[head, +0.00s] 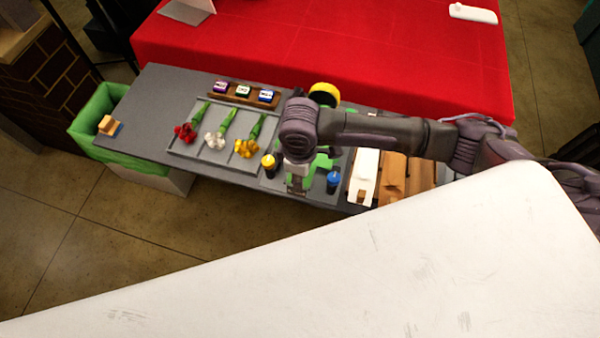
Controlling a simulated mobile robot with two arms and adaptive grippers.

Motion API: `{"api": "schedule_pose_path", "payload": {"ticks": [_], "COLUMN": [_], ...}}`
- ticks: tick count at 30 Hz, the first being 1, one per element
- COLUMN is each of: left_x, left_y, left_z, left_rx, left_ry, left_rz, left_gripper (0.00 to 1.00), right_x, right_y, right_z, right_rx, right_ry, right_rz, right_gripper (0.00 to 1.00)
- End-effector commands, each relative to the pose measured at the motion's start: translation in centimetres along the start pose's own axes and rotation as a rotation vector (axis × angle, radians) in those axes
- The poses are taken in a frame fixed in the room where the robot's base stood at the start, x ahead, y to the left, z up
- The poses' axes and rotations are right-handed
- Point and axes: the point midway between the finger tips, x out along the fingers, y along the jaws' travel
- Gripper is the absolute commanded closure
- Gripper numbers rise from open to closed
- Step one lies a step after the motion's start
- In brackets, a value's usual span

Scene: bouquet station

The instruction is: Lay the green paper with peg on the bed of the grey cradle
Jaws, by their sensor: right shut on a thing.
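The green paper (322,162) shows in the head view as green patches on both sides of my right gripper (297,187), which hides its middle. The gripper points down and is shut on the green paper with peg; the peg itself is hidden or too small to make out. A flat grey piece (272,184), seemingly the grey cradle, lies below and around the gripper. My wrist covers much of it, so I cannot tell whether the paper touches its bed. My left gripper is not in view.
A yellow-topped pot (268,166) and a blue-topped pot (333,181) flank the gripper closely. A grey tray (183,146) with red, white and yellow flowers is to the left. A white piece (362,178) and wooden boards (405,178) are to the right. A yellow roll (324,92) stands behind.

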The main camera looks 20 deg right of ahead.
Motion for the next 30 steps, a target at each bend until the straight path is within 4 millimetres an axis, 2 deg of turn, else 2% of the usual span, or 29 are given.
{"api": "schedule_pose_path", "payload": {"ticks": [29, 30], "left_x": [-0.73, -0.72], "left_y": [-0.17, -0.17], "left_z": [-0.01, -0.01], "left_rx": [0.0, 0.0], "left_ry": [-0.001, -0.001], "left_rz": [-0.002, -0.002], "left_gripper": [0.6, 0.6], "right_x": [0.48, 0.49], "right_y": [-0.05, -0.06], "right_z": [0.02, 0.03], "right_rx": [0.0, 0.0], "right_ry": [-0.001, -0.002], "right_rz": [-0.001, -0.001], "right_gripper": [1.0, 0.74]}}
